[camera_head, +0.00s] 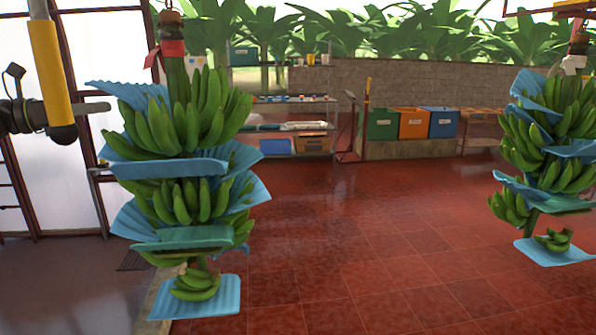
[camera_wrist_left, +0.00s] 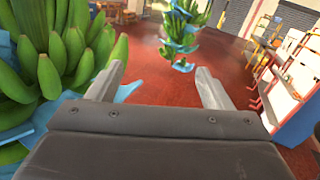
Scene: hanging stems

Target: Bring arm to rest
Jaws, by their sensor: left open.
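My left gripper (camera_head: 92,109) shows at the left edge of the head view, partly behind a yellow post, beside the near hanging banana stem (camera_head: 190,125). In the left wrist view its two fingers (camera_wrist_left: 158,82) are spread apart with nothing between them. Green bananas (camera_wrist_left: 60,50) fill the left side of that view, close to the left finger; I cannot tell whether they touch. The near stem has blue sheets between its hands of bananas and a red ribbon at the top. My right gripper is not in view.
A second banana stem (camera_head: 545,150) with blue sheets hangs at the right. A yellow post (camera_head: 50,70) with a dark rounded end hangs at the upper left. Shelves (camera_head: 290,112) and green, orange and blue bins (camera_head: 413,125) stand at the back. The red tiled floor (camera_head: 370,240) between the stems is clear.

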